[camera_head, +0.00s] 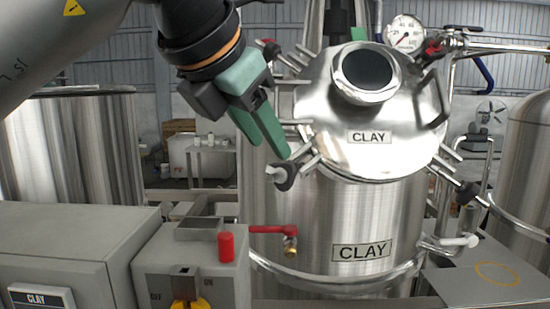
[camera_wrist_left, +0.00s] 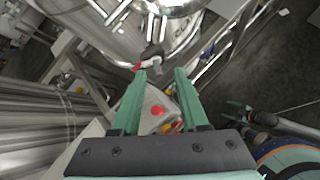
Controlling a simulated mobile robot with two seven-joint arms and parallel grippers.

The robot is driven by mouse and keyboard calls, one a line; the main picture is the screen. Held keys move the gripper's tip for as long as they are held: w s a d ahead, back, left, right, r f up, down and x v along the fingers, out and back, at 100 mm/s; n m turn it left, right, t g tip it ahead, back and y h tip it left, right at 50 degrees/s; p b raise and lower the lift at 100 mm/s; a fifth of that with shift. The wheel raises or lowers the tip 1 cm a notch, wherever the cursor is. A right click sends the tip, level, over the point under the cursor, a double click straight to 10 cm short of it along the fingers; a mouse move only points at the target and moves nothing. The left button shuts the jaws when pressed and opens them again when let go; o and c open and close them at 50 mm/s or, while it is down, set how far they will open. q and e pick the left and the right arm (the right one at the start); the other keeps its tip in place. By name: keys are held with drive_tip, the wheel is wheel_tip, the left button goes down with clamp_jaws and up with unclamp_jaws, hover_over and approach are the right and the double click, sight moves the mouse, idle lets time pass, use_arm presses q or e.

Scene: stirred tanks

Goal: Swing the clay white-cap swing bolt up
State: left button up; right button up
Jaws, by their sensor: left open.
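The steel CLAY tank (camera_head: 345,215) has a domed lid (camera_head: 330,110) with swing bolts around its rim. A swing bolt with a white cap (camera_head: 275,172) and a dark knob sits at the lid's left front edge, sticking outward. In the left wrist view, a pale-capped dark bolt (camera_wrist_left: 150,60) shows just beyond the fingertips. My left gripper (camera_head: 270,149) has green fingers pointing down, just above the white-cap bolt in the head view. In the left wrist view the gripper (camera_wrist_left: 160,75) is open, with a gap and nothing between its fingers.
A pressure gauge (camera_head: 404,33) stands behind the lid. A red-handled valve (camera_head: 285,235) sticks out below the bolt. A grey control box (camera_head: 190,265) with a red button (camera_head: 226,247) stands in front. Another steel tank (camera_head: 75,150) is at left.

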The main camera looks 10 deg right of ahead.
use_arm(q)
drive_tip(key=v, duration=0.7)
